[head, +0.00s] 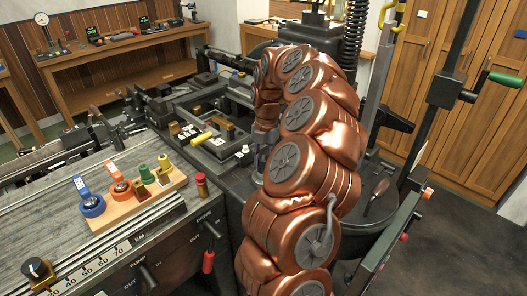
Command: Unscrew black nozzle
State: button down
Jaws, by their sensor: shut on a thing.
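My gripper (262,160) hangs down at the middle of the head view, at the left side of my copper arm, over the black casting machine. It is small and partly covered by the arm. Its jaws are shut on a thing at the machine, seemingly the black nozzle. The fingertips and the held thing are too dark and too hidden to make out. I cannot tell how the nozzle sits in its thread.
A wooden block (145,198) with coloured knobs and rings stands on the left bench (40,225). A red-topped cylinder (201,185) stands beside it. A yellow handle (202,138) lies on the machine. A green-handled lever (505,79) juts out at right. A back workbench (125,47) holds gauges.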

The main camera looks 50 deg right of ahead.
jog(key=shift+r+n+p, duration=0.3)
jog(key=shift+n+p, duration=0.2)
jog(key=shift+n, duration=0.3)
jog(key=shift+f+n, duration=0.3)
jog(key=shift+r, duration=0.7)
jog(key=shift+r+p, duration=0.85)
jog(key=shift+r, duration=0.9)
